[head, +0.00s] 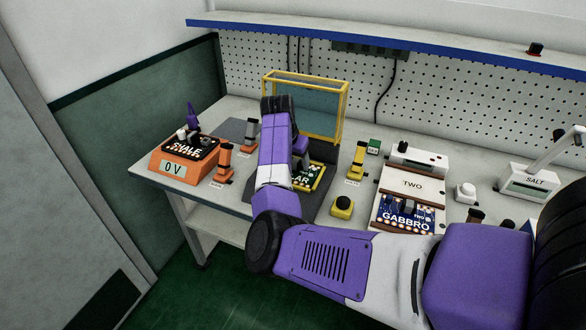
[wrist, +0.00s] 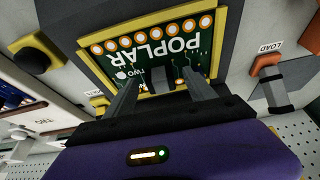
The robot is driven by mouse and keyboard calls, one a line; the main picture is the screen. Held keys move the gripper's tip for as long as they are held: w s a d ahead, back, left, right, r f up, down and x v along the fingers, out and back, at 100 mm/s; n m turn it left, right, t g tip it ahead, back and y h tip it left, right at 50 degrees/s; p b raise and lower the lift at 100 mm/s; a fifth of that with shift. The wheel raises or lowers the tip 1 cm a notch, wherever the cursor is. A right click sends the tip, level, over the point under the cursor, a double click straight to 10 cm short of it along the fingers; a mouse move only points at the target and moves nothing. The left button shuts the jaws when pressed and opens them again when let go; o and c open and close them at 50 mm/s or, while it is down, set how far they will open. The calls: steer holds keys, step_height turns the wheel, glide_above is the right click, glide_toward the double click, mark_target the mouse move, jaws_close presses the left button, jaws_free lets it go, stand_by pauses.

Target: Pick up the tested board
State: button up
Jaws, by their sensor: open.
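The green POPLAR board (head: 318,172) lies in a fixture with a yellow edge on the grey plate, partly hidden by my arm in the head view. In the wrist view this board (wrist: 178,45) carries the words POPLAR and TWO and a row of copper-ringed pads. My gripper (wrist: 160,90) is open above it, one finger on each side of a dark upright block (wrist: 160,78) on the board. Whether the fingers touch the block I cannot tell. A black SVALE board (head: 190,148) sits on an orange unit reading 0 V. A blue GABBRO board (head: 405,214) lies on a white tray marked TWO.
A yellow-framed clear guard (head: 344,110) stands behind the plate. An orange lever (head: 224,163) is left of the plate, a yellow lever (head: 357,160) right of it. A yellow box with a black button (head: 343,206) stands in front. A SALT unit (head: 528,182) is far right.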

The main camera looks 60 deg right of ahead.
steer(key=shift+c, duration=0.4)
jaws_close()
steer(key=shift+r, duration=0.1)
